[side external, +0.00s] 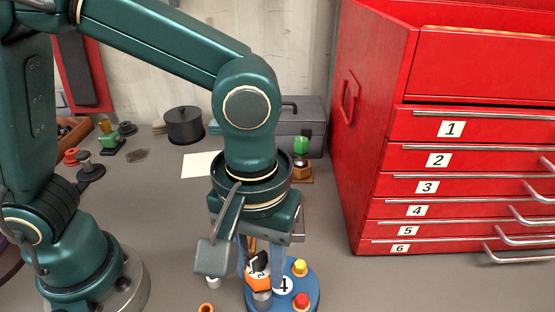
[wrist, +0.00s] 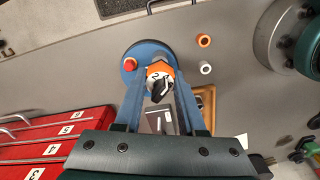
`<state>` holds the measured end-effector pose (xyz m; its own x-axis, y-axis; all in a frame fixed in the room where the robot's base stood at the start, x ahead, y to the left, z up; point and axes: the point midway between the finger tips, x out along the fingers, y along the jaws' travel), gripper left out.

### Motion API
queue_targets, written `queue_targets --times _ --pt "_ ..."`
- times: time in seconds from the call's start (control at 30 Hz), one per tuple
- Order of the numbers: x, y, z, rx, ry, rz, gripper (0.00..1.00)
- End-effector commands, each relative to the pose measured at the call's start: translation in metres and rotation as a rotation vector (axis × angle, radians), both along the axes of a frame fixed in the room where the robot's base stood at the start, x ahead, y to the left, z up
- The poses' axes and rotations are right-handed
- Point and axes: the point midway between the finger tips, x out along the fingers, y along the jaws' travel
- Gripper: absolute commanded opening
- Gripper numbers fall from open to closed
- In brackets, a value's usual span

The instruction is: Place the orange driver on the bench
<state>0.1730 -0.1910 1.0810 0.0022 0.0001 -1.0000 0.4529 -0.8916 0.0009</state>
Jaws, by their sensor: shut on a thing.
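The orange driver (side external: 258,284) is an orange body with a black part and a white patch marked 2. It also shows in the wrist view (wrist: 161,70). My gripper (side external: 262,272) points down and is shut on it, with a blue-grey finger on each side in the wrist view (wrist: 160,78). The driver is over a round blue stand (side external: 256,300) marked 4, which has a yellow knob and a red knob. I cannot tell whether the driver touches the stand. My wrist hides part of it. The grey bench (side external: 180,225) lies around the stand.
A red cabinet (side external: 365,130) with numbered drawers stands at the right. A grey toolbox (side external: 310,115), a black pot (side external: 184,125) and white paper (side external: 200,165) are behind. An orange cylinder (wrist: 204,40) and a white cylinder (wrist: 206,67) stand beside the blue stand. Bench is clear at left centre.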

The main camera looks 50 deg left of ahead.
Motion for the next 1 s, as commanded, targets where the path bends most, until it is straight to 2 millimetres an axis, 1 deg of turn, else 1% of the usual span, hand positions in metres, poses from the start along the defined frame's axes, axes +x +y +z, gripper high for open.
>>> queue_targets --times 0.77,0.87,1.0 --pt "-0.0002 0.0002 0.0001 0.002 0.000 -0.546 0.00" --pt "-0.0002 0.0002 0.0001 0.002 0.000 -0.554 0.00" --pt "-0.0002 0.0002 0.0001 0.002 0.001 -0.625 0.00"
